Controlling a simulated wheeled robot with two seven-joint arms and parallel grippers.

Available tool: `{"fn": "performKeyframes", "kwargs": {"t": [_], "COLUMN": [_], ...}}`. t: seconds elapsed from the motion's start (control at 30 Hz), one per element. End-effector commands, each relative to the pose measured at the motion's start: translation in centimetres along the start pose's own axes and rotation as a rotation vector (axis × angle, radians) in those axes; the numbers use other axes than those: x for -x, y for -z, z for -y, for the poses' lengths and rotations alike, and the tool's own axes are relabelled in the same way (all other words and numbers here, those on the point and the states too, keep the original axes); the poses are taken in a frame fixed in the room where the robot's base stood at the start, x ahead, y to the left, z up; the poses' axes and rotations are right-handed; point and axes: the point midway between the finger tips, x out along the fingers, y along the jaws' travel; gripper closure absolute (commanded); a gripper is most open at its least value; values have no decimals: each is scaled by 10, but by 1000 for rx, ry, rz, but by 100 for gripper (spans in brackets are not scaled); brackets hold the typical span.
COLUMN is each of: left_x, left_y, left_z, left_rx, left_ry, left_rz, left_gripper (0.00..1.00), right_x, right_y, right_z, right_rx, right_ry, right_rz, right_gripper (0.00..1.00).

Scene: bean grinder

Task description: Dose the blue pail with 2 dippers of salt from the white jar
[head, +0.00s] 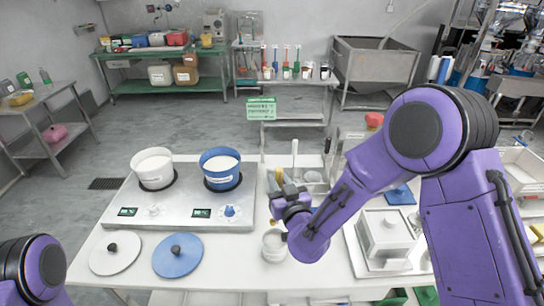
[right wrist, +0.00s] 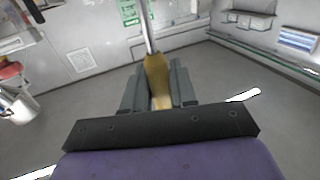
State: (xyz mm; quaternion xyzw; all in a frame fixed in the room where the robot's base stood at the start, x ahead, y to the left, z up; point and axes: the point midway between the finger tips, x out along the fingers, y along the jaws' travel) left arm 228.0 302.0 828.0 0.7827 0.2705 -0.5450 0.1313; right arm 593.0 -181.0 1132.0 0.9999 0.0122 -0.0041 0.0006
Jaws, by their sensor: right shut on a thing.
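My right gripper (head: 284,194) is to the right of the pail, above the table, shut on the tan handle of a dipper. In the right wrist view the handle (right wrist: 157,80) sits between the fingers, with a metal rod (right wrist: 147,28) running up from it. The dipper's cup cannot be made out. A small white jar (head: 274,252) stands just below my right gripper, partly hidden by it. My left gripper is out of view.
A white pail (head: 154,177) stands on the left plate of the scale unit (head: 180,202). A white lid (head: 104,258) and a blue lid (head: 170,263) lie at the table's front left. A lidded square white container (head: 387,238) stands right of my right gripper.

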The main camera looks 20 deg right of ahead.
Motion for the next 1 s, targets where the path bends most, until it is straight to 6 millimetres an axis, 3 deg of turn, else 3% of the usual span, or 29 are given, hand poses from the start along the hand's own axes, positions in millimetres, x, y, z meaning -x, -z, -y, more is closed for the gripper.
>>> {"fn": "performKeyframes", "kwargs": {"t": [0.27,1.0], "left_x": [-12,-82], "left_y": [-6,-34], "left_z": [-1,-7], "left_rx": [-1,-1], "left_ry": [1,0], "left_rz": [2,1], "left_gripper": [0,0], "right_x": [-4,-4], "right_y": [-16,-105], "right_z": [6,6], "right_rx": [-1,0], "right_ry": [10,10], "right_rz": [4,3], "right_gripper": [100,100]}}
